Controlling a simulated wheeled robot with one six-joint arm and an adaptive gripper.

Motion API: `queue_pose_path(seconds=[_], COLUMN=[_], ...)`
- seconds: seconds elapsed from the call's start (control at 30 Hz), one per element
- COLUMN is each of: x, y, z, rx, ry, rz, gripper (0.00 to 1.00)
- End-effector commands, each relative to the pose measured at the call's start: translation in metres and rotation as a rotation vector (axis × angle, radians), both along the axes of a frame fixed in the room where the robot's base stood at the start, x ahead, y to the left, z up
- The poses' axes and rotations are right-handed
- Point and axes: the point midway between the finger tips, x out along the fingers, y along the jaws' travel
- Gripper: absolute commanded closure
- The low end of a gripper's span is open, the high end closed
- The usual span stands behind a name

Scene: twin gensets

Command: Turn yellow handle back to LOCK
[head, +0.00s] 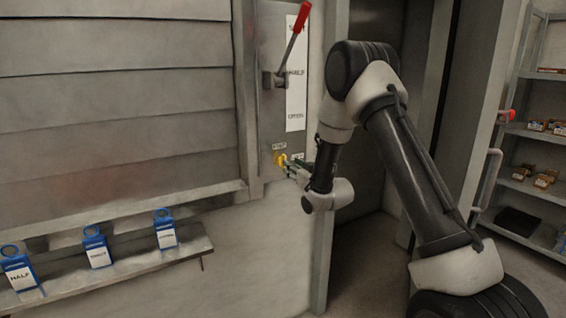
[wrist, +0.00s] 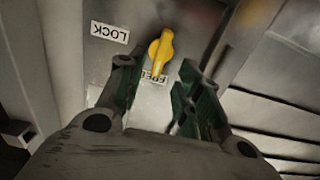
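The yellow handle (head: 279,158) sits on the grey wall panel below the red-tipped lever. In the wrist view the yellow handle (wrist: 160,52) has its narrow end toward the FREE label (wrist: 156,77), which is partly covered. The LOCK label (wrist: 109,32) is off to the left, upside down in that view. My gripper (head: 293,167) is close to the handle, at its right in the head view. In the wrist view my gripper (wrist: 157,74) is open, with one green-padded finger on each side below the handle. I cannot tell whether either finger touches it.
A red-tipped lever (head: 291,45) stands above on the same panel, beside a white label strip (head: 296,85). A ledge (head: 130,265) at lower left holds blue tagged blocks (head: 97,248). A doorway is behind my arm; shelves (head: 545,135) stand at right.

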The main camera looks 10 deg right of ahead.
Motion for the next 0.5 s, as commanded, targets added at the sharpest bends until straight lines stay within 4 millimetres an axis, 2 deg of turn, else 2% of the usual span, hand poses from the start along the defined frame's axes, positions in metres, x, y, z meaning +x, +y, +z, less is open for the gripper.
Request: queue_pose_path(seconds=[0.3, 0.5], x=[0.049, 0.066], y=[0.016, 0.022], z=[0.000, 0.000], rx=[0.001, -0.001], ry=[0.000, 0.002], rz=[0.001, 0.000], gripper=[0.65, 0.65])
